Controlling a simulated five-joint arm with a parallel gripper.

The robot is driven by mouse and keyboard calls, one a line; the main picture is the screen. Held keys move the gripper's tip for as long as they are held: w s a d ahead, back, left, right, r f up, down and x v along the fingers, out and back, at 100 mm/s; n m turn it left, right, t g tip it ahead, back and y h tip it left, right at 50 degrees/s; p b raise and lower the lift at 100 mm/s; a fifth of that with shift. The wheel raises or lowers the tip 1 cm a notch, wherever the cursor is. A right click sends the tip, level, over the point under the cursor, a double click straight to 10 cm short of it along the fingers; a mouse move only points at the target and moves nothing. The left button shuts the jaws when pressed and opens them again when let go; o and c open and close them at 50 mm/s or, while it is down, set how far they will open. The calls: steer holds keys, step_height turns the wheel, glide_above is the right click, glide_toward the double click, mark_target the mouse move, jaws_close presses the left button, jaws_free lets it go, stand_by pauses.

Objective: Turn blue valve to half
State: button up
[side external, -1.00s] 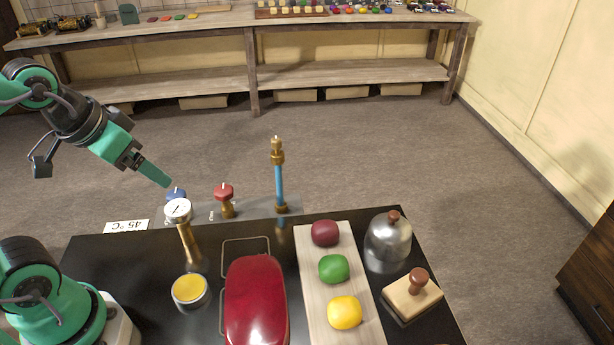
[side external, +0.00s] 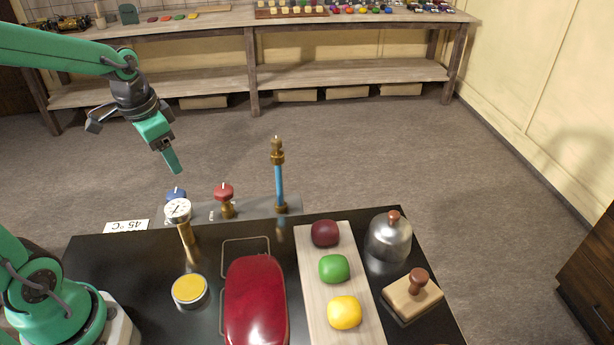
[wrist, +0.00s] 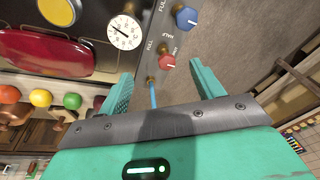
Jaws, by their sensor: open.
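The blue valve (side external: 176,194) stands at the back left of the black table, partly behind the gauge in the side view. In the wrist view its blue knob (wrist: 186,18) is at the top, beside labels reading FULL and HALF. My gripper (side external: 177,169) is above the blue valve and apart from it. In the wrist view my gripper (wrist: 160,80) has its two green fingers spread with nothing between them but the view of the blue pipe. The red valve (side external: 224,194) stands right of the blue one. It also shows in the wrist view (wrist: 167,62).
A dial gauge (side external: 178,211) stands just in front of the blue valve. A blue pipe with brass fittings (side external: 279,186) rises to the right. A red lidded object (side external: 256,302), a yellow-topped tin (side external: 189,290), a board with coloured lumps (side external: 309,262) and a metal dome (side external: 388,243) fill the table.

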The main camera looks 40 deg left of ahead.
mark_target(175, 193)
steer(key=w+a+f, duration=0.1)
steer(key=a+f, duration=0.1)
steer(key=f, duration=0.1)
steer(key=w+a+f+m+g, duration=0.1)
steer(key=a+f, duration=0.2)
steer(key=w+a+f+m+g, duration=0.1)
steer(key=a+f, duration=0.2)
steer(key=shift+w+f+h, duration=0.1)
steer(key=shift+w+h, duration=0.05)
steer(key=shift+h, duration=0.15)
steer(key=shift+f, duration=0.15)
steer(key=shift+f, duration=3.75)
steer(key=c, duration=1)
